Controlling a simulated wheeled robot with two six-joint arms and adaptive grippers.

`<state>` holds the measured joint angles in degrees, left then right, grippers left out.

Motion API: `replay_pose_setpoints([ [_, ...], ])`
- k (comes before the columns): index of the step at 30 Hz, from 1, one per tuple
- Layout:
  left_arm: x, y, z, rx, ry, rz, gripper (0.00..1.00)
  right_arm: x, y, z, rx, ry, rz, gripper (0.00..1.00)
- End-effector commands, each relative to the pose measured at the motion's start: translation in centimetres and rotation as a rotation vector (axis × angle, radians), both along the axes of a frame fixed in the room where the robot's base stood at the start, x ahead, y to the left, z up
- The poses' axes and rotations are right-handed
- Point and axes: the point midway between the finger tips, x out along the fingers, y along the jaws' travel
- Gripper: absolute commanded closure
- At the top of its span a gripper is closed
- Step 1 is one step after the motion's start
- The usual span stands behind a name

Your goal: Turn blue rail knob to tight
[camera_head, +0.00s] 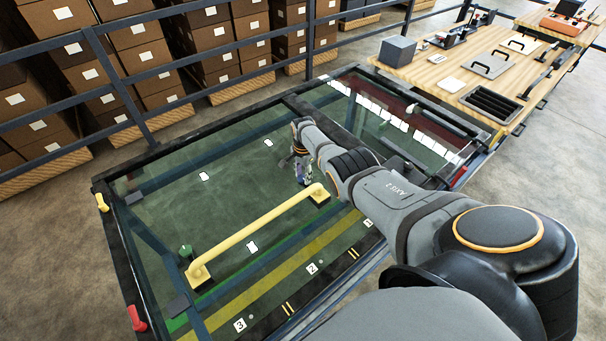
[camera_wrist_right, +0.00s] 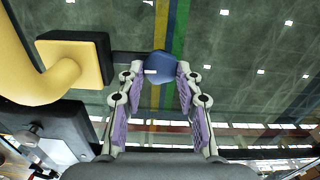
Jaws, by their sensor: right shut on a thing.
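The blue rail knob (camera_wrist_right: 162,67) shows in the right wrist view as a faceted blue knob with a short pale mark on its face. My right gripper (camera_wrist_right: 158,76) has its two purple-padded fingers on either side of it and is shut on it. In the head view my right gripper (camera_head: 303,172) points down at the glassy panel, just beyond the far end of the yellow handle bar (camera_head: 258,231). The knob is hidden there by the gripper and arm. My left gripper is not in view.
A green knob (camera_head: 186,251), a yellow knob (camera_head: 102,202) and a red knob (camera_head: 136,318) are at the panel's left. A wooden bench (camera_head: 455,75) stands behind right.

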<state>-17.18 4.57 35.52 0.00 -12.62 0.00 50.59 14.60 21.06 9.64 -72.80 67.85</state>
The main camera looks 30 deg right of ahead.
Motion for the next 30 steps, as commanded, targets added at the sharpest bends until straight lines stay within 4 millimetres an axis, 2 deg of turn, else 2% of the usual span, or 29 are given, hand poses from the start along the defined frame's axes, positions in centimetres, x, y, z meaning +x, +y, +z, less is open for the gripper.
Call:
replay_pose_setpoints([
  [9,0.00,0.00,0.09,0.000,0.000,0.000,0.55,0.02,0.00,0.05,0.000,-0.001,-0.070,0.97],
  [21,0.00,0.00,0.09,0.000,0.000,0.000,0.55,0.02,0.01,0.04,0.000,-0.001,-0.077,0.97],
  [22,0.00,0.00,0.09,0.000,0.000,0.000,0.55,0.02,0.01,0.04,0.000,-0.001,-0.077,0.64],
  [27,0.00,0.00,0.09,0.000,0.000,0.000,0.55,0.01,0.01,0.03,0.000,-0.001,-0.076,0.42],
  [30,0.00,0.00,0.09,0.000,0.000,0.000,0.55,0.00,0.01,0.02,0.000,-0.001,-0.075,0.42],
])
